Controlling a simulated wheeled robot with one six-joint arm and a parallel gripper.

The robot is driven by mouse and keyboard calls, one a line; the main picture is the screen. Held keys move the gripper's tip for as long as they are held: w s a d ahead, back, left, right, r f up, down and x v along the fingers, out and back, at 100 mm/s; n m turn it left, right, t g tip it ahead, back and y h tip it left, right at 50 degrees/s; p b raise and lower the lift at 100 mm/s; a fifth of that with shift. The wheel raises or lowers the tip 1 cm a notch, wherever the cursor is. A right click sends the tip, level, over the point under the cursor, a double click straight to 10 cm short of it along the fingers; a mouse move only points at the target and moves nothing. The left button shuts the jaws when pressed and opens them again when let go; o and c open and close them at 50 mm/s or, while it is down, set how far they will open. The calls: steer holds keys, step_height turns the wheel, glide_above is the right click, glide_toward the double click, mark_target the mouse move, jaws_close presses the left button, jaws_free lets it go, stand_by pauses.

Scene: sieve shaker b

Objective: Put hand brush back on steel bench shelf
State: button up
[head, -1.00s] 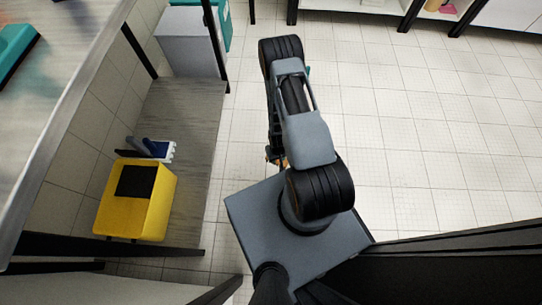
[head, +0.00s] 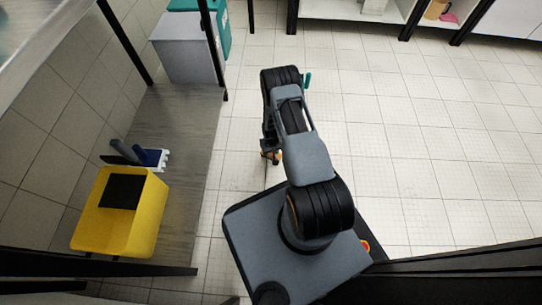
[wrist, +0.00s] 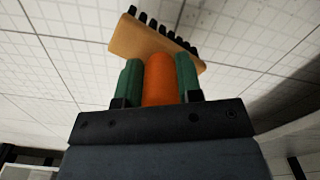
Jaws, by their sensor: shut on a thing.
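The hand brush (wrist: 150,42) has an orange handle and a tan head with a row of black bristles. In the wrist view, the green fingers of my gripper (wrist: 158,66) are shut on the handle from both sides, with the head beyond the fingertips. In the head view, a small orange bit of the brush (head: 279,155) shows beside my arm; the rest is hidden. The steel bench's grey lower shelf (head: 184,125) is left of my gripper, across a strip of floor. The bench top (head: 28,62) shows above it at the upper left.
On the shelf, a yellow bin (head: 143,225) with a dark top patch stands near the front, with a blue-and-white item (head: 152,157) beside it. A grey box (head: 188,48) stands at the far end. Dark bench posts (head: 126,44) border the shelf. Bare shelf lies between box and bin.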

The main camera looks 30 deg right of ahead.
mark_target(271, 154)
steer(key=shift+w+d+f+b, duration=0.1)
steer(key=shift+w+f+b, duration=0.25)
steer(key=shift+f, duration=0.1)
step_height(271, 154, down, 3)
steer(key=shift+r+b, duration=0.1)
steer(key=shift+b, duration=0.6)
steer(key=o, duration=0.9)
